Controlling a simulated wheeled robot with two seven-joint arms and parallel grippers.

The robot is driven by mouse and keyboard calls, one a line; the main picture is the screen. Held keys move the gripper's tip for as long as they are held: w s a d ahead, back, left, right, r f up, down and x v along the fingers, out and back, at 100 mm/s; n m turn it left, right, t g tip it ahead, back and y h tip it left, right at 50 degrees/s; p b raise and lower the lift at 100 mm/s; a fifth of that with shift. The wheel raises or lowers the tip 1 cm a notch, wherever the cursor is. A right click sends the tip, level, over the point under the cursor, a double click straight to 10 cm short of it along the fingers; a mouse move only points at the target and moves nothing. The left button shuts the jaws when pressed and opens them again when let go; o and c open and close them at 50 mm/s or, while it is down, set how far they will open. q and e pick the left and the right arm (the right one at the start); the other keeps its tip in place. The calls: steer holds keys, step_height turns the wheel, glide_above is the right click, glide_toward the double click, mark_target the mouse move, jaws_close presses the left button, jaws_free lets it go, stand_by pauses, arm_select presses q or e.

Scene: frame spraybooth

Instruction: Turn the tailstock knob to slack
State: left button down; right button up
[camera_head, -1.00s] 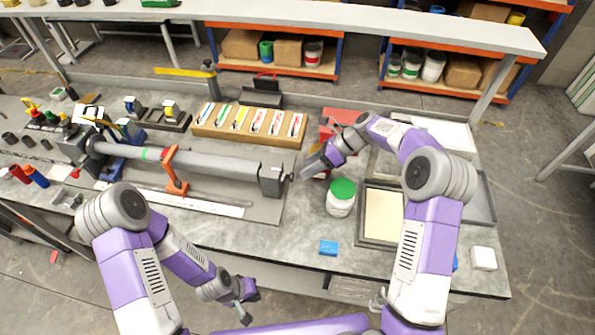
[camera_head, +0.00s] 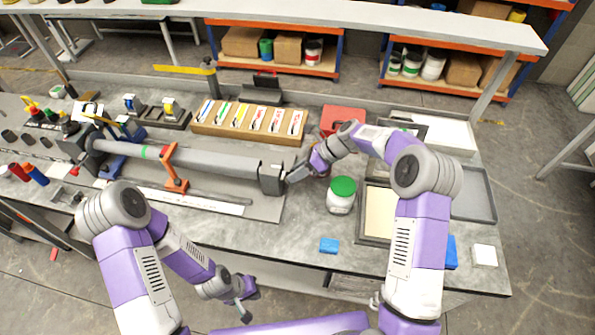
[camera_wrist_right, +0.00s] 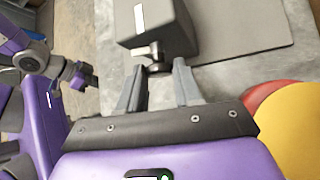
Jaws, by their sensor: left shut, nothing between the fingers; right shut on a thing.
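The tailstock (camera_head: 271,180) is a dark grey block at the right end of the long grey tube (camera_head: 205,161). It shows at the top of the right wrist view (camera_wrist_right: 168,28) with a white mark on its face. Its small dark knob (camera_wrist_right: 155,65) sticks out toward my right gripper (camera_wrist_right: 160,70). That gripper is shut on the knob, and in the head view it (camera_head: 292,178) meets the tailstock's right end. The fingers hide most of the knob in the head view. My left gripper (camera_head: 246,289) is shut and empty, low in front of the bench.
A white jar with a green lid (camera_head: 341,195) stands right of the tailstock. A red box (camera_head: 343,117) lies behind my right wrist. A box of coloured-label packets (camera_head: 249,121) stands behind the tube.

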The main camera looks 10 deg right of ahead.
steer(key=shift+c, duration=0.6)
steer(key=shift+s+a+n+t+h+b, duration=0.15)
steer(key=shift+n+t+h+b, duration=0.25)
steer(key=shift+t+b, duration=0.65)
steer(key=shift+s+d+n+t+h+b, duration=0.15)
steer(key=shift+n+t+b, duration=0.5)
steer(key=shift+b, duration=0.75)
steer(key=shift+s+a+n+t+h+b, duration=0.15)
steer(key=shift+n+t+h+b, duration=0.25)
steer(key=shift+t+b, duration=0.7)
steer(key=o, duration=1)
steer(key=shift+o, duration=0.2)
